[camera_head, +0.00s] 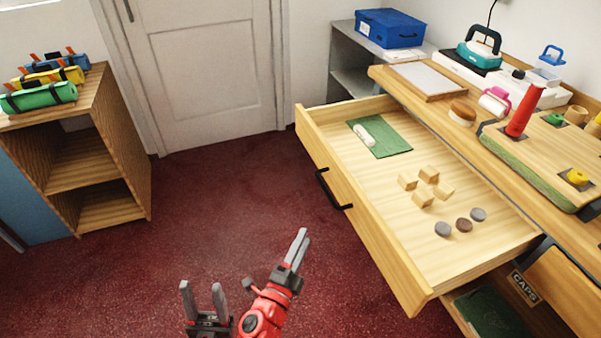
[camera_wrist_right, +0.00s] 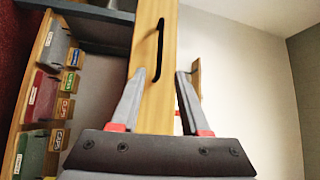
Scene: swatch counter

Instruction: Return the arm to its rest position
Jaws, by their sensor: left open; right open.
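My left gripper (camera_head: 200,288) is at the bottom of the head view, above the red carpet, fingers spread and empty. My right gripper (camera_head: 302,236), on a red arm, is to its right, seen nearly edge-on. In the right wrist view my right gripper (camera_wrist_right: 158,76) shows two separated fingers with nothing held between them. Both are left of the open wooden drawer (camera_head: 375,228), apart from its black handle (camera_head: 333,190) in the head view. The handle also shows in the right wrist view (camera_wrist_right: 159,52), beyond the fingertips.
The drawer holds a green sheet (camera_head: 390,142), a white roll (camera_head: 364,134), several wooden blocks (camera_head: 422,199) and grey discs (camera_head: 463,225). The counter (camera_head: 440,107) carries a red cone (camera_head: 524,112) and tools. A shelf unit (camera_head: 95,150) stands left. Carpet (camera_head: 225,195) between is clear.

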